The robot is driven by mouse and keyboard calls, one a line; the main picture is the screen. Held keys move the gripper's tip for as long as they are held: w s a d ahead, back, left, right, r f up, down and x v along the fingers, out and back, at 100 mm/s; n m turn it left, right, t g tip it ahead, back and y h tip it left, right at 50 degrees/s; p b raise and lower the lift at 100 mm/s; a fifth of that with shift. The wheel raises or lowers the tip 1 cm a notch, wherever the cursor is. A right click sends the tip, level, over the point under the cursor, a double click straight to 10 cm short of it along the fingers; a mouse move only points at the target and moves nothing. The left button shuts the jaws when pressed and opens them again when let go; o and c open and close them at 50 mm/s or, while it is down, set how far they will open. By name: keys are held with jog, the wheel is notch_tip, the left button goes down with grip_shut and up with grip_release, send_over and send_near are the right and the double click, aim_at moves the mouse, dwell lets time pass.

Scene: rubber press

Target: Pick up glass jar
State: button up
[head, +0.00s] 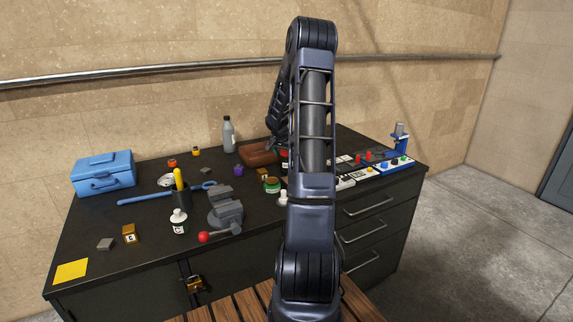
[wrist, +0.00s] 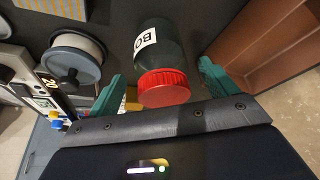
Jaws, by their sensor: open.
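A dark glass jar (wrist: 160,48) with a red ribbed lid (wrist: 163,88) and a white label reading "BO" shows in the wrist view. My gripper (wrist: 162,72) is open, with one teal finger on each side of the jar and a gap visible at each side. The lid faces the gripper's palm. In the head view my arm covers most of the jar; a bit of red and dark (head: 284,154) shows at the arm's left edge. The gripper is mostly hidden there too.
A brown tray-like object (wrist: 258,38) lies close to the right finger. A round grey-lidded container (wrist: 75,60) stands left of the jar. In the head view, a small green jar (head: 271,185), a vise (head: 226,207) and a grey bottle (head: 228,136) stand on the dark bench.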

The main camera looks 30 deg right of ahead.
jog(key=shift+x, duration=1.7)
jog(key=shift+a, duration=0.1)
jog(key=c, duration=1.3)
jog(key=shift+r, duration=0.1)
